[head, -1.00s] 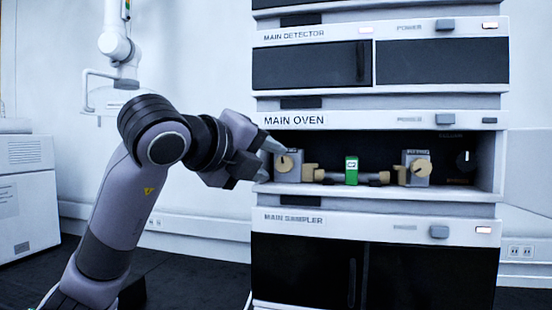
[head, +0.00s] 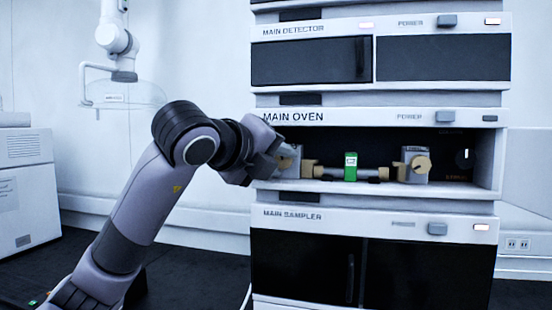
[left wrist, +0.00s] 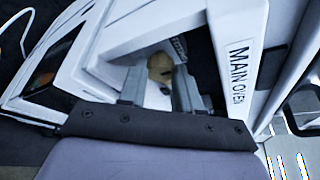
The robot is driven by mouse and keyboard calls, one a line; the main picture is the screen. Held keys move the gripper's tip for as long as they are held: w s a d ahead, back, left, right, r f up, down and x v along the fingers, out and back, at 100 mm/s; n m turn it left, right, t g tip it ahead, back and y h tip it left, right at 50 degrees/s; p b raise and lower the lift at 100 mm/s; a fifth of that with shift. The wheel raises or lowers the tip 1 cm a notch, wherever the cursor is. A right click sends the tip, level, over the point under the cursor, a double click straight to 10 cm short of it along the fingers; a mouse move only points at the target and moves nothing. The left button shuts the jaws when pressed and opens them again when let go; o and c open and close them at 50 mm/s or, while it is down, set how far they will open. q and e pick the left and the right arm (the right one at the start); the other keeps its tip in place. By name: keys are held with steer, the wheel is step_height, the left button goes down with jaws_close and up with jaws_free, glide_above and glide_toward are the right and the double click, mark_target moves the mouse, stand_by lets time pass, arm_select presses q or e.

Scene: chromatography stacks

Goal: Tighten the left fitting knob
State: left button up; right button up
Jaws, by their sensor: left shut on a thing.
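The left fitting knob (left wrist: 160,66) is a tan disc on a grey block (head: 297,152) at the left of the open main oven bay. In the left wrist view it sits between the two finger ends of my left gripper (left wrist: 159,80). In the head view my left gripper (head: 284,160) reaches the bay's left side and is shut on this knob, largely hiding it. A tan fitting (head: 308,169) shows just right of the block. My right gripper is not in view.
A green-labelled column (head: 351,167) lies between the left block and the right fitting knob (head: 421,164). The oven's front frame (head: 360,117) is above and its lip (head: 400,190) below. A white jointed arm with a clear hood (head: 125,92) hangs at the back left.

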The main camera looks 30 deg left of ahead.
arm_select(q)
steer(key=shift+m, duration=0.4)
steer(key=o, duration=0.8)
steer(key=shift+b+v, duration=0.95)
steer(key=shift+v, duration=2.7)
steer(key=shift+d+r, duration=0.1)
